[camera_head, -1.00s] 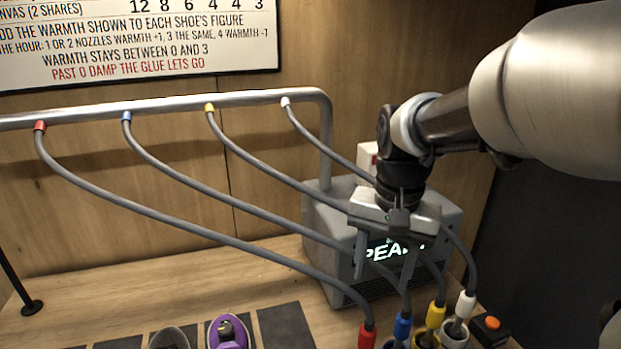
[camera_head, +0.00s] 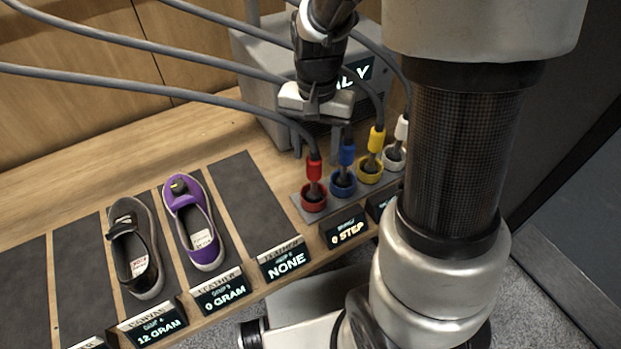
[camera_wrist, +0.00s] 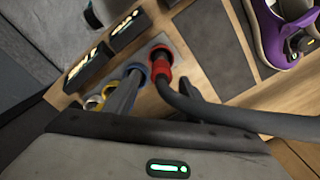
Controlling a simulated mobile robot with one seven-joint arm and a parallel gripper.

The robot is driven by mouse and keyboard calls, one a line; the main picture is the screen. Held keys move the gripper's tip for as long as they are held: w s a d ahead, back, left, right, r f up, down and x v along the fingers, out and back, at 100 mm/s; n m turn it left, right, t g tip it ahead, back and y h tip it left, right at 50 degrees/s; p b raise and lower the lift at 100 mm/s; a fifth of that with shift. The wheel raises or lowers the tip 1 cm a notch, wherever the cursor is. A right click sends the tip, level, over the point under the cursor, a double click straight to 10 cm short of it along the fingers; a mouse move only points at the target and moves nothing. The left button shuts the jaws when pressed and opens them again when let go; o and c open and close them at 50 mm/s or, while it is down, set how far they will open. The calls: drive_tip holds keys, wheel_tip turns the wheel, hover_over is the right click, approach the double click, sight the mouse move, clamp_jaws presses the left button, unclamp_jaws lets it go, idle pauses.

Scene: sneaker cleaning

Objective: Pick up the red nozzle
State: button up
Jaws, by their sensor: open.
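The red nozzle (camera_head: 314,169) stands upright in the red-ringed socket (camera_head: 313,199) at the left end of the nozzle row, with a grey hose rising from its top. My gripper (camera_head: 322,148) points down just above and behind it, open and empty. In the wrist view the red nozzle (camera_wrist: 161,68) and its hose lie between and beyond my two fingers (camera_wrist: 158,96). One finger covers much of the blue nozzle there. Contact with the red nozzle or hose cannot be told.
The blue nozzle (camera_head: 347,154) is close on the right, then the yellow (camera_head: 376,139) and white (camera_head: 401,128) ones. Their hoses cross near my arm. A grey machine (camera_head: 262,70) stands behind. Purple (camera_head: 196,222) and dark (camera_head: 135,247) shoes lie on mats at left.

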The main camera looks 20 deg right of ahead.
sight(314, 166)
wheel_tip(314, 166, down, 5)
drive_tip(key=shift+a+f, duration=0.1)
drive_tip(key=shift+a, duration=0.05)
clamp_jaws()
